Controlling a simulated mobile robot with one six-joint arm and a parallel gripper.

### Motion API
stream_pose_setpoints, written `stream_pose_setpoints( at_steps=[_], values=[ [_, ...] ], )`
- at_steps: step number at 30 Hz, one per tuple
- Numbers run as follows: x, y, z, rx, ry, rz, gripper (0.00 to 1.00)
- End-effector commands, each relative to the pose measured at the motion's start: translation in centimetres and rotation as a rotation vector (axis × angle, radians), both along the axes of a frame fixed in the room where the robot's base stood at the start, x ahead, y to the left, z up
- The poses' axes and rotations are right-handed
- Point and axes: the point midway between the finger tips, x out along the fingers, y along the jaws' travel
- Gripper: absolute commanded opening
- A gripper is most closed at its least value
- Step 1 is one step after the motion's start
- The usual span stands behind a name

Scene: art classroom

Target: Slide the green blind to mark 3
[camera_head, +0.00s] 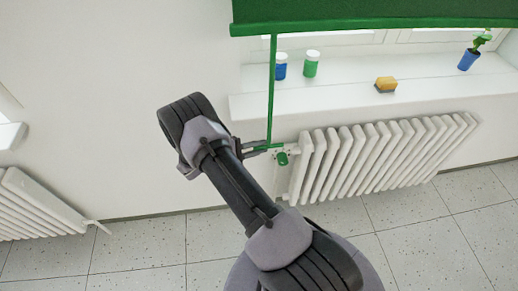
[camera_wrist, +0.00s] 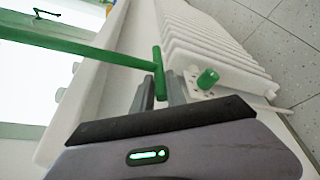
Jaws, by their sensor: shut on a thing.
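The green blind (camera_head: 375,14) hangs across the window at the top of the head view, its lower edge above the sill. A thin green pull rod (camera_head: 271,90) runs down from its left end. In the wrist view the rod (camera_wrist: 100,50) ends in a green crossbar handle (camera_wrist: 157,59). My gripper (camera_head: 264,147) is shut on this handle beside the left end of the radiator. In the wrist view its fingers (camera_wrist: 161,88) stand on both sides of the handle's lower part. I cannot make out any numbered marks.
A white radiator (camera_head: 385,150) with a green valve knob (camera_head: 282,159) is close to my gripper. The sill (camera_head: 345,95) holds a blue jar (camera_head: 280,70), a green jar (camera_head: 311,68), a yellow sponge (camera_head: 386,84) and a potted plant (camera_head: 468,60).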

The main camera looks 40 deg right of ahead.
Motion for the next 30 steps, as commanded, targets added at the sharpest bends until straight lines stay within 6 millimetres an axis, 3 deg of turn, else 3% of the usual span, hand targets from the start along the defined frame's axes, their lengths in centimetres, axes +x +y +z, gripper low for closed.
stream_pose_setpoints(
  at_steps=[5,6,9,21,26,30],
  values=[
    [-0.4,0.0,-0.1,-0.001,0.005,-0.011,0.0],
    [-0.5,0.0,-0.1,-0.001,0.005,-0.011,0.19],
    [-0.4,0.0,-0.1,-0.001,0.005,-0.01,0.36],
    [0.0,0.6,0.1,0.0,0.002,-0.003,0.36],
    [0.7,3.5,0.9,0.0,0.001,0.0,0.36],
    [1.6,7.2,1.7,-0.001,0.0,0.001,0.36]
  ],
)
